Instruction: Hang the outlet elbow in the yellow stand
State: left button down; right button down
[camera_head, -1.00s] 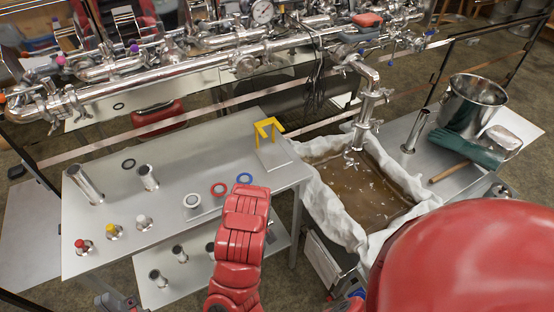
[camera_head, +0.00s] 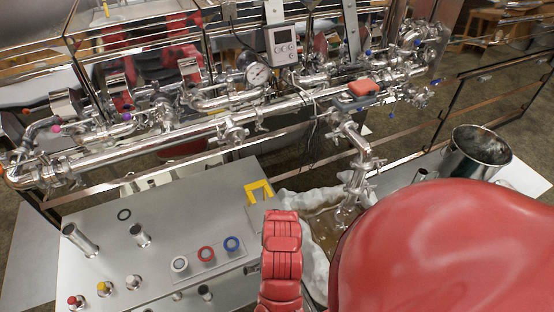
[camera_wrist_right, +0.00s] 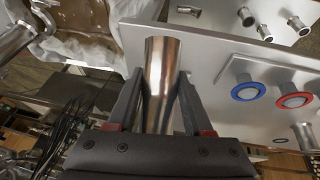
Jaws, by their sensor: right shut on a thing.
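My right gripper (camera_wrist_right: 160,105) is shut on a shiny steel tube (camera_wrist_right: 162,62), apparently the outlet elbow. Its open end points away from the wrist, and its lower part is hidden by the fingers and palm. The yellow stand (camera_head: 259,188) is a small forked bracket near the back right edge of the steel table (camera_head: 185,203) in the head view. I cannot make it out in the right wrist view. In the head view my red arms hide the right gripper. My left gripper is not in view.
White, red and blue rings (camera_head: 232,244) sit on a plate near the stand. Several tubes and capped fittings stand on the table's left. A cloth-lined basin (camera_wrist_right: 70,48) lies beyond its right edge. Steel pipework (camera_head: 230,130) runs behind; a bucket (camera_head: 475,152) stands right.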

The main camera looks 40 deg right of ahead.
jog(key=shift+w+f+b, duration=0.25)
jog(key=shift+w+b, duration=0.2)
jog(key=shift+w+d+f+b, duration=0.25)
jog(key=shift+w+d+b, duration=0.1)
jog(key=shift+w, duration=0.35)
jog(key=shift+w+f, duration=0.3)
jog(key=shift+w, duration=0.15)
jog(key=shift+w+d+b, duration=0.2)
jog(key=shift+w+b, duration=0.3)
jog(key=shift+w, duration=0.05)
jog(key=shift+w+f, duration=0.1)
jog(key=shift+f, duration=0.05)
jog(key=shift+w+b, duration=0.15)
jog(key=shift+b, duration=0.15)
jog(key=shift+w+d+f+b, duration=0.15)
jog(key=shift+w+f+b, duration=0.1)
jog(key=shift+w+b, duration=0.15)
jog(key=shift+w, duration=0.15)
jog(key=shift+w, duration=0.15)
